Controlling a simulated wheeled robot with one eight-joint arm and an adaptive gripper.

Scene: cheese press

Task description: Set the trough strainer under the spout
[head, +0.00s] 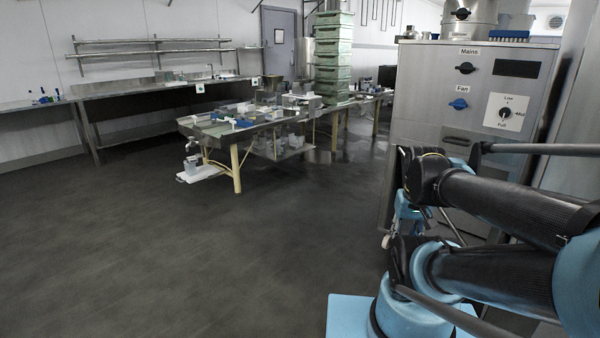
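I cannot pick out the trough strainer or the spout for certain. A long steel trough-like table (205,128) stands in the middle distance, with several small white, blue and steel items on it, too small to tell apart. At its near left end a small pale fitting (192,147) hangs down over a low white platform (200,172), with a small light-coloured item between them. I cannot tell what these are. My folded arm fills the right foreground. I cannot make out my gripper's fingers.
A steel cabinet (432,112) with knobs labelled Mains and Fan stands close at right. Green stacked crates (333,60) stand behind the trough table. A steel bench (115,90) runs along the back wall. The dark floor (200,250) ahead and left is clear.

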